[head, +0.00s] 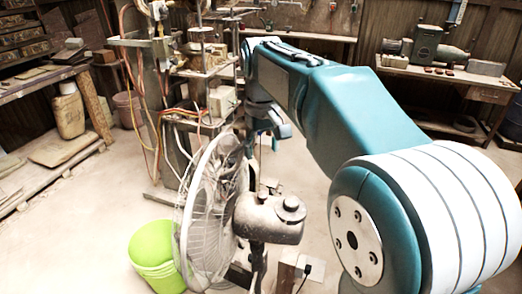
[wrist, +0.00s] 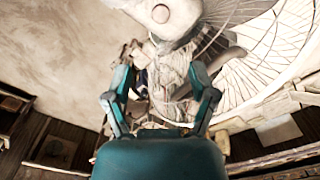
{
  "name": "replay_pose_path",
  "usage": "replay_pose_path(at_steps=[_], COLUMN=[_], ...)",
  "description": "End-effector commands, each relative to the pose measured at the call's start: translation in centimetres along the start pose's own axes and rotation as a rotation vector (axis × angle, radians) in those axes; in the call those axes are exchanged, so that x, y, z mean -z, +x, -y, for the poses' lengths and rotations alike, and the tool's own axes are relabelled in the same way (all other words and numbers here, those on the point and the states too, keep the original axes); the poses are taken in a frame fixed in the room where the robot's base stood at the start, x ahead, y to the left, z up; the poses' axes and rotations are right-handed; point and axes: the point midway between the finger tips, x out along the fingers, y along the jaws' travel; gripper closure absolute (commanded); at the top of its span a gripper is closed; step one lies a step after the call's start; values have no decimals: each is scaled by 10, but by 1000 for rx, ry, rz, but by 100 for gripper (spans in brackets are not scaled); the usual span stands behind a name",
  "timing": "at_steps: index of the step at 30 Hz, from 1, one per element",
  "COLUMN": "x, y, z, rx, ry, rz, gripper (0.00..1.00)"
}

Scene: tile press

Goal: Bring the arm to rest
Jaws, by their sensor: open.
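My teal arm reaches from the lower right of the head view up and back to the middle. My gripper (head: 278,132) hangs at its far end, just behind the fan and partly hidden by my own wrist. In the wrist view my gripper (wrist: 162,92) shows two teal fingers spread apart, with nothing clearly held between them. Cluttered grey and white parts show beyond the fingers; their distance from the fingertips is hard to tell.
A dusty standing fan (head: 212,200) is close in front of my gripper; its wire cage also shows in the wrist view (wrist: 268,55). A green bucket (head: 152,248), a cabled machine (head: 168,100) and a left workbench (head: 40,75) stand nearby. A bench (head: 455,78) holds a motor (head: 428,45).

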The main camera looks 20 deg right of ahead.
Motion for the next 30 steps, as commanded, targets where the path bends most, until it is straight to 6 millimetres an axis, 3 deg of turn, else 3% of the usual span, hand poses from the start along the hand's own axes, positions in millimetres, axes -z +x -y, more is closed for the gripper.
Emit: replay_pose_path(at_steps=[5,14,24,30], x=[-13,-89,-173,-202], y=[-3,3,45,71], z=[2,14,29,34], rx=[-5,-27,-41,-43], ry=[9,69,140,168], rz=[-29,-195,-397,-477], gripper=[27,27,27,27])
